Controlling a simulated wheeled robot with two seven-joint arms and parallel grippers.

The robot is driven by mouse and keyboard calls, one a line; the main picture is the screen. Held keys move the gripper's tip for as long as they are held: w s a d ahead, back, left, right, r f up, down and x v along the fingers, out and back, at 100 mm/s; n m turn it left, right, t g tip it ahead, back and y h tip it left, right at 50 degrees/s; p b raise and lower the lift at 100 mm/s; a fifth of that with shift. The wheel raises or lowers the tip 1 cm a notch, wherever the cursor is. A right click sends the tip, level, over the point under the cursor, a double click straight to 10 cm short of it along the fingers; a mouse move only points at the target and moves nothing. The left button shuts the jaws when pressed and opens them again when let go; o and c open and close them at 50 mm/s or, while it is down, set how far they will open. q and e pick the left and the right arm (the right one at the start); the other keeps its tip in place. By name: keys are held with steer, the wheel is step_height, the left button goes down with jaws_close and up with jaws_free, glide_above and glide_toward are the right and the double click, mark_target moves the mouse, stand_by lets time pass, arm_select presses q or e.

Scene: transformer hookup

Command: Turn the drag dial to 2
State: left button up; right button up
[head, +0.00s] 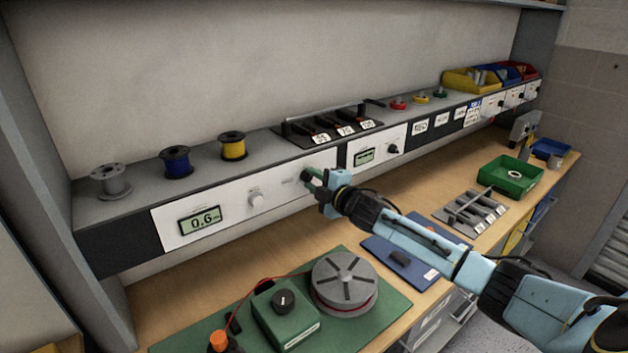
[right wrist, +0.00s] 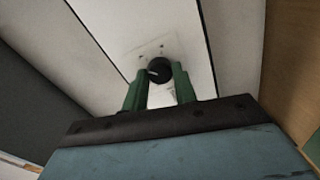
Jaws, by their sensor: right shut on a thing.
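My right gripper (head: 314,181) is at the front of the white shelf panel (head: 225,218), near its right end. In the right wrist view its green fingers (right wrist: 160,82) are shut on a small round black dial (right wrist: 158,66) with a pale pointer mark. The dial is hidden behind the gripper in the head view. Its scale and label are too small to read, so I cannot tell its setting. Another black dial (head: 283,298) sits on top of a green box (head: 286,322) on the bench. My left gripper is not in view.
The panel also has a display (head: 200,220) reading 0.6 and a white knob (head: 256,199). A grey reel (head: 345,281) stands on the green mat (head: 388,318). Spools (head: 232,146) stand on the shelf above. A blue mat (head: 407,258) lies under my right arm.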

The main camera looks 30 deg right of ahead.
steer(key=n, duration=0.8)
steer(key=shift+h, duration=0.3)
steer(key=shift+a+n, duration=0.1)
steer(key=shift+n, duration=0.2)
steer(key=o, duration=1)
steer(key=shift+c, duration=0.2)
steer(key=s+b, duration=0.1)
steer(key=s, duration=1.2)
steer(key=shift+s+d+r+b, duration=0.2)
steer(key=shift+d+r+b, duration=0.15)
